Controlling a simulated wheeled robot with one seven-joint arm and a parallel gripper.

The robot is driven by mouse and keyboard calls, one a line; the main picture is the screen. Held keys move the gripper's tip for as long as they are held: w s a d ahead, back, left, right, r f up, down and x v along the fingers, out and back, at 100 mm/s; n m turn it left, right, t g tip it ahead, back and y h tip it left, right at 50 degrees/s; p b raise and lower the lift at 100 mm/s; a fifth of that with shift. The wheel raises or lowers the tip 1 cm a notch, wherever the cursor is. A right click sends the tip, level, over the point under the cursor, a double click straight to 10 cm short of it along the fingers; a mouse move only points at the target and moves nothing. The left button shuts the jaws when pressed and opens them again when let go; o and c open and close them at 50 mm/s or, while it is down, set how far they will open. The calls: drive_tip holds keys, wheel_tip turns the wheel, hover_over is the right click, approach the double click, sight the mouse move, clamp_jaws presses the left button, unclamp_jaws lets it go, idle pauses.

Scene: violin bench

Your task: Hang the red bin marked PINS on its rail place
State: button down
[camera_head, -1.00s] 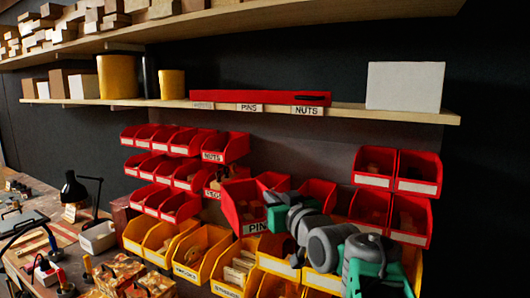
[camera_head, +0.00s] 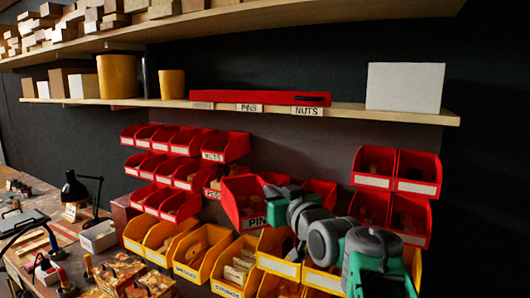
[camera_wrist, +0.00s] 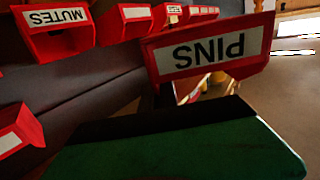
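The red bin marked PINS (camera_head: 240,200) is in front of the lower red bin rows, tilted, its white label facing out. In the wrist view its label, upside down, shows close up on the bin (camera_wrist: 208,50). My gripper (camera_head: 272,194), grey and green, is at the bin's right side and appears shut on it; the fingertips are hidden. On the back wall there is a bare stretch of panel (camera_head: 290,150) between the left red bins and the right red bins. A PINS label (camera_head: 249,107) is on the shelf edge above.
Red bins in rows hang at left, one marked MUTES (camera_head: 225,147); more red bins (camera_head: 418,175) hang at right. Yellow bins (camera_head: 205,252) stand below. The wooden shelf (camera_head: 385,111) with a red bar (camera_head: 230,97) and a white box (camera_head: 405,86) overhangs the wall.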

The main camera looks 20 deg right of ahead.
drive_tip(key=shift+r+p, duration=1.55)
drive_tip(key=shift+r, duration=2.35)
idle(1.2)
